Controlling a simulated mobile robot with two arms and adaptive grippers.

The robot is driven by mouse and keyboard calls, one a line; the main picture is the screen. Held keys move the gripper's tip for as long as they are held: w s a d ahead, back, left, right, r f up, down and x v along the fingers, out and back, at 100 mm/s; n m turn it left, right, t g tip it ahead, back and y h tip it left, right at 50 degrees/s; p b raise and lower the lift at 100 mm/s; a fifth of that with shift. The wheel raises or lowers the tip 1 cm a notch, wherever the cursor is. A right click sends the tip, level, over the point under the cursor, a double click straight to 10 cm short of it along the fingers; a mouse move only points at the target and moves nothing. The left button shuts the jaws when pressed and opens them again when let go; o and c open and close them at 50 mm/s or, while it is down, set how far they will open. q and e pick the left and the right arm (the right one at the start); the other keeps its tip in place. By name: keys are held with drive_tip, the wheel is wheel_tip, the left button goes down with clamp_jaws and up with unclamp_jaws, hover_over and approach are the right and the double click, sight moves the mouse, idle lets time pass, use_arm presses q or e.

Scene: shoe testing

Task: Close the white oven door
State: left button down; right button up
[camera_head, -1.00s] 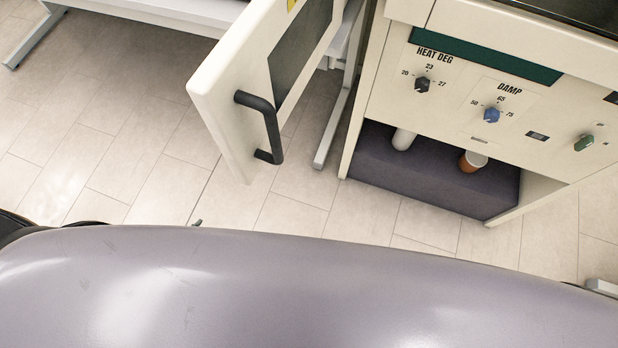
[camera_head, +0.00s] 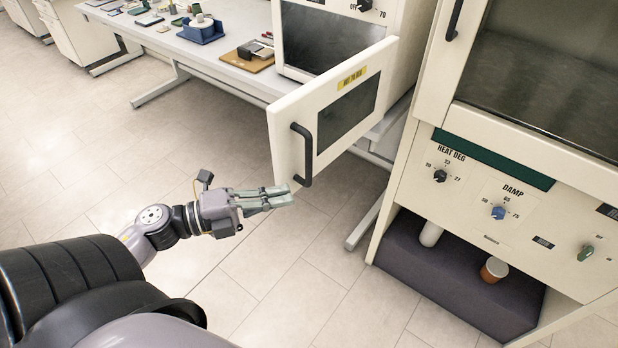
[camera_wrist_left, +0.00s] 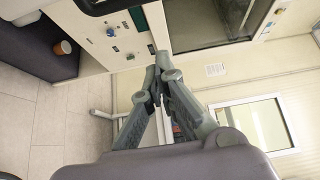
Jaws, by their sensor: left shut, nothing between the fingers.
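The white oven door (camera_head: 288,138) stands open in the head view, with a dark window, a yellow label and a black bar handle (camera_head: 307,160) near its free left edge. The white oven (camera_head: 392,62) is behind it, its dark chamber (camera_head: 322,45) partly exposed. My left gripper (camera_head: 291,194) comes in from the left, fingers together and empty, just below and left of the handle's lower end. I cannot tell whether it touches the door. The shut fingers also show in the left wrist view (camera_wrist_left: 158,65), where I cannot make out the door clearly. My right gripper is not in view.
A white cabinet (camera_head: 470,215) with knobs stands right of the door; cups sit in its lower recess. A long table (camera_head: 215,68) with trays and small items runs behind the door. The tiled floor (camera_head: 90,170) at left is clear.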

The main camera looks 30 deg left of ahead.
sight(306, 176)
use_arm(q)
drive_tip(key=w+p, duration=0.1)
drive_tip(key=w, duration=0.1)
drive_tip(key=w+d+p, duration=0.1)
drive_tip(key=w, duration=0.1)
drive_tip(key=w+d+p, duration=0.1)
drive_tip(key=w, duration=0.2)
drive_tip(key=shift+w+d+r, duration=0.1)
drive_tip(key=shift+d, duration=0.1)
drive_tip(key=shift+a, duration=0.5)
drive_tip(key=shift+w, duration=0.1)
